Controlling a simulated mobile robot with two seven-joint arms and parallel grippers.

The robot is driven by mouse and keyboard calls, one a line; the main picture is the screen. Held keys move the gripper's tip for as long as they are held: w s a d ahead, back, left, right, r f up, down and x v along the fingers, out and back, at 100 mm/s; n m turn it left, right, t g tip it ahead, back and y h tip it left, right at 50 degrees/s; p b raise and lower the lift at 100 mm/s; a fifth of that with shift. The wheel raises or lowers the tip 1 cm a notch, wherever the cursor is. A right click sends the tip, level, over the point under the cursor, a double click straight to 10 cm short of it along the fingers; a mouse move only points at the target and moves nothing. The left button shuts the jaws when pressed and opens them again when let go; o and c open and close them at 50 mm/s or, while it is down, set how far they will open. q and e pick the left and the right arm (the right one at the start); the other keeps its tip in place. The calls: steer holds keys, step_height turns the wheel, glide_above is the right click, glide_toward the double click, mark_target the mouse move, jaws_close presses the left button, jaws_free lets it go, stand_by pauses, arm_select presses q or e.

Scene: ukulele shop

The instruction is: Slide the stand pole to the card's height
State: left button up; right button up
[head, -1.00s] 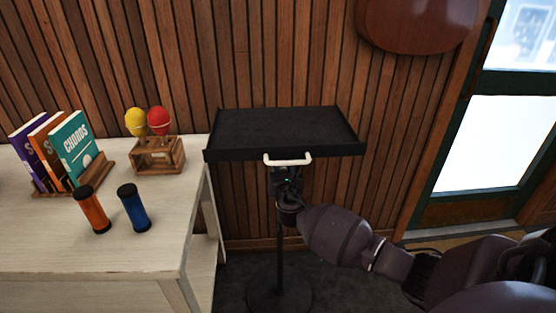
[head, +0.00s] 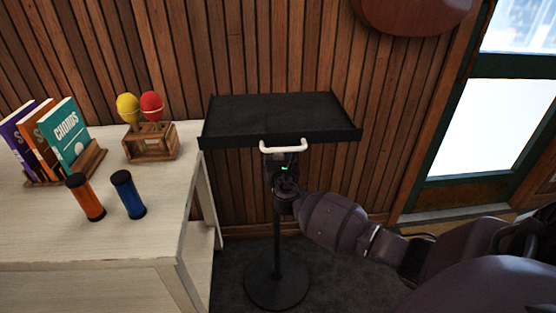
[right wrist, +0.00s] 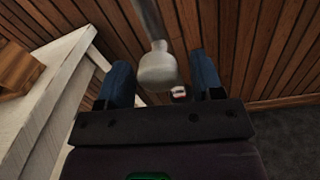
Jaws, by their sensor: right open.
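The stand has a black tray-like desk (head: 275,116), a thin dark pole (head: 277,235) and a round base (head: 277,282) on the floor. My right gripper (head: 284,158) is just below this handle, in front of the pole, and hides the pole's upper part. In the right wrist view its two blue fingers (right wrist: 162,80) are apart, with the pale handle (right wrist: 157,62) showing between them; contact cannot be told. I see no height card. My left gripper is out of view.
A pale wooden table (head: 95,235) stands left, close to the desk. It holds books (head: 62,145), an orange shaker (head: 85,198), a blue shaker (head: 128,195) and a wooden box (head: 150,145) with two maracas. A wood-slat wall is behind; a door is at right.

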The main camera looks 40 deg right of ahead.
steer(key=p+v, duration=0.2)
steer(key=v, duration=0.9)
steer(key=shift+d, duration=0.1)
